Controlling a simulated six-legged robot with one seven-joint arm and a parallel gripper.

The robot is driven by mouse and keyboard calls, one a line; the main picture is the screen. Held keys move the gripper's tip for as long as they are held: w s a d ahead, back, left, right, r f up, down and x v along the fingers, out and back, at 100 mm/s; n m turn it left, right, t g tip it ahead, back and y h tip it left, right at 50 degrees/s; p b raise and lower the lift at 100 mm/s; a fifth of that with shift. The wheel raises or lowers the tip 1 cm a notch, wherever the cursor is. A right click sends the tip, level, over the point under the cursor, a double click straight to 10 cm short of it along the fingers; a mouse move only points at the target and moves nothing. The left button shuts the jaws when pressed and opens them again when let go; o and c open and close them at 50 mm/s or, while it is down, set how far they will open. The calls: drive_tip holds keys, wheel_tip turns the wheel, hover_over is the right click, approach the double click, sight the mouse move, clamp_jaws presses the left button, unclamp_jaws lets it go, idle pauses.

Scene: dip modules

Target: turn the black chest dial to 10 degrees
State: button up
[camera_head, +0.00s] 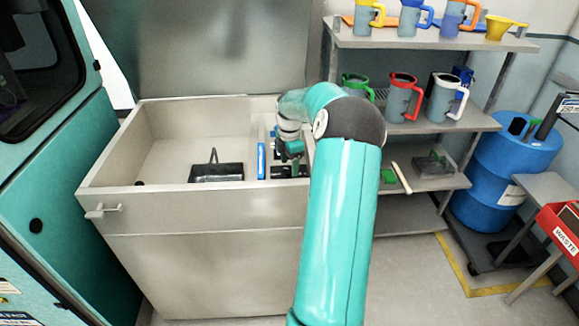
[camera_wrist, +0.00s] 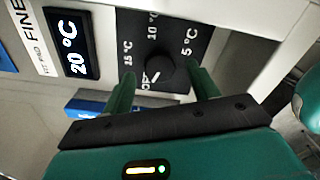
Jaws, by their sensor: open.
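The black chest dial (camera_wrist: 160,69) shows in the wrist view on a black plate marked 15 °C, 10 °C, 5 °C and OFF. Its white pointer mark is toward the OFF label at the lower left. My gripper (camera_wrist: 163,75) is open, with one green finger on each side of the dial; a gap shows at both sides, and contact cannot be told. In the head view my gripper (camera_head: 290,150) is over the right end of the pale chest (camera_head: 150,212); my arm hides much of that end, and the dial cannot be made out there.
A display (camera_wrist: 72,45) reading 20 °C sits left of the dial. A blue piece (camera_wrist: 90,104) lies below it. The open chest holds a dark basket (camera_head: 216,172). A shelf rack (camera_head: 440,125) with several jugs and a blue barrel (camera_head: 510,160) stand to the right.

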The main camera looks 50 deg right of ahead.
drive_tip(key=shift+f, duration=0.85)
drive_tip(key=c, duration=1)
